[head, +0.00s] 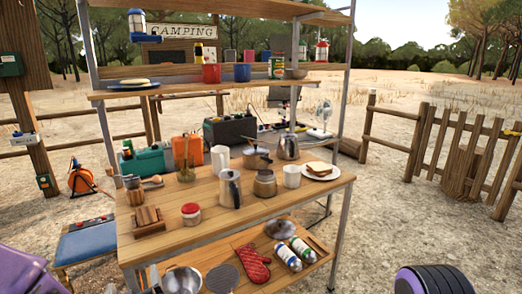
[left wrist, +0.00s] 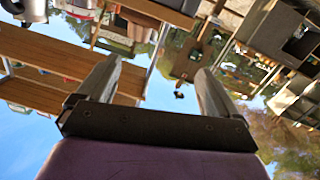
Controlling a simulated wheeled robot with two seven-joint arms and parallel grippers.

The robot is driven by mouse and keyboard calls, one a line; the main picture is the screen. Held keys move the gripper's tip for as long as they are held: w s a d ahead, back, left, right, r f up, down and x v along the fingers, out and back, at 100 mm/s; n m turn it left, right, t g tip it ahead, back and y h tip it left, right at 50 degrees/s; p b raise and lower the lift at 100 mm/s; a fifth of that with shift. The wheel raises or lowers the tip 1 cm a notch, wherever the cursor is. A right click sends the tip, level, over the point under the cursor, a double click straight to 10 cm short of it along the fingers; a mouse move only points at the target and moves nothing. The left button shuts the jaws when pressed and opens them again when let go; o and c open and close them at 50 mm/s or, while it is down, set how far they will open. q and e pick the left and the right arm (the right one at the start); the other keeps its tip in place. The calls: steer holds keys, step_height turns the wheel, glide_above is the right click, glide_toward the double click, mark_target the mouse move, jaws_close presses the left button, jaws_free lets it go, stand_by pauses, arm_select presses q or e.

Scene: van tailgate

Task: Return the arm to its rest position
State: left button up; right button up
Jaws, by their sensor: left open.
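My left gripper (left wrist: 159,70) shows in the left wrist view with its two grey fingers wide apart and nothing held between them. Behind the gap are tilted shelving, trees and sky, seen upside down. In the head view, a purple part of my left arm is at the lower left corner, left of the wooden table (head: 225,232); the fingers are hard to make out there. A dark, purple-edged part of my right arm is at the bottom right. My right gripper is not in view.
The table holds a steel pot (head: 229,188), a white mug (head: 291,176), a plate with a sandwich (head: 320,171) and a red-lidded jar (head: 191,214). A red mitt (head: 252,265) and bottles (head: 288,257) lie on the lower shelf. A blue-topped box (head: 85,242) stands left.

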arm_select(q)
steer(key=s+d+f+g+h+p, duration=0.1)
steer(key=s+f+g+h, duration=0.2)
steer(key=f, duration=0.5)
steer(key=s+d+f+g+h, duration=0.1)
steer(key=s+f+g+h, duration=0.1)
steer(key=s+f, duration=0.45)
steer(key=s+a+f+g+p, duration=0.1)
steer(key=s+f+g, duration=0.2)
steer(key=s+f, duration=0.3)
steer(key=s+a+f+g+p, duration=0.1)
steer(key=s+f+g, duration=0.3)
steer(key=s, duration=0.9)
step_height(320, 180, down, 3)
steer(key=shift+a+r+m, duration=0.15)
steer(key=shift+a+m, duration=0.15)
steer(key=shift+a, duration=0.3)
steer(key=shift+w, duration=0.1)
